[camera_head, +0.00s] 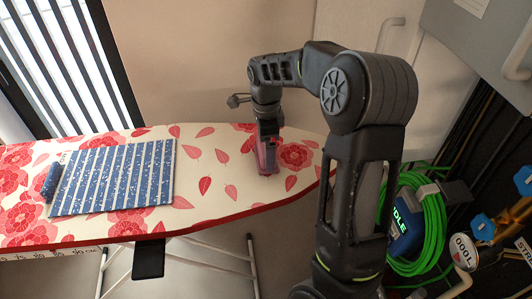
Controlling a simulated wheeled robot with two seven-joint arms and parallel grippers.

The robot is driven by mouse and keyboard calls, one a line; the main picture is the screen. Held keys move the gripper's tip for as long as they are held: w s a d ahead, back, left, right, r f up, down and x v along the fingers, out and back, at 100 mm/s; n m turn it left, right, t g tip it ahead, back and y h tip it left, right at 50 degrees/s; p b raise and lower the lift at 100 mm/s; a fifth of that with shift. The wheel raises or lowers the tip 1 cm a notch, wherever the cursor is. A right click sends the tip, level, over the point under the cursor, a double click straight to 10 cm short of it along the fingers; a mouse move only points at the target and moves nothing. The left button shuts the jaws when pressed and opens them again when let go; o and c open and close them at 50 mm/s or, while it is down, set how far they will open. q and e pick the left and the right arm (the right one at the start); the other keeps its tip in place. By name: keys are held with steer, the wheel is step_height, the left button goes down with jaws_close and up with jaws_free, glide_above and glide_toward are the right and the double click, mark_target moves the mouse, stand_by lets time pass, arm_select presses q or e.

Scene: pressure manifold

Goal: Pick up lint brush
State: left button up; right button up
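My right arm reaches in from the lower right, and my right gripper (266,150) points down over the right part of the ironing board (225,215). A small pink-magenta object (266,160), possibly the lint brush, is at its fingertips, upright and at or close to the board's surface. The fingers partly hide it. I cannot tell whether they are closed on it. My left gripper is not in view.
A blue striped cloth (115,178) lies on the board's left part, with a dark blue rolled piece (52,182) at its left edge. A green hose coil (435,225), blue valve handles (483,226) and a gauge (464,252) are at the right. The board between cloth and gripper is clear.

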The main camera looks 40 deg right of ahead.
steer(key=c, duration=1.1)
step_height(320, 180, up, 10)
steer(key=shift+r+b, duration=0.1)
steer(key=shift+b, duration=0.2)
stand_by(0.4)
